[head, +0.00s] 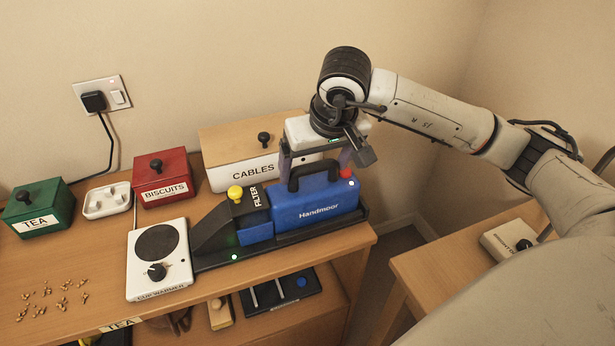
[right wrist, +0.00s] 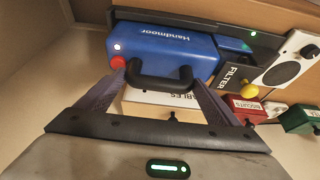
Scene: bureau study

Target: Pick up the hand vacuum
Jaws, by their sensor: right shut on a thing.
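The blue hand vacuum (head: 308,207), marked Handmoor, has a black handle, a red button and a black nozzle end pointing left. It sits in its long black dock (head: 325,228) at the right of the bureau top. My right gripper (head: 316,165) comes down from above, with one finger at each end of the handle. In the right wrist view the fingers (right wrist: 163,78) close on the black handle (right wrist: 165,84) of the vacuum (right wrist: 165,52). I see no gap between vacuum and dock. My left gripper is not in view.
A CABLES box (head: 241,173) stands close behind the vacuum. A cup warmer (head: 160,258) is at the dock's left end. Red BISCUITS (head: 164,178) and green TEA (head: 39,208) boxes stand further left. A second desk (head: 440,262) is at right, beyond a gap.

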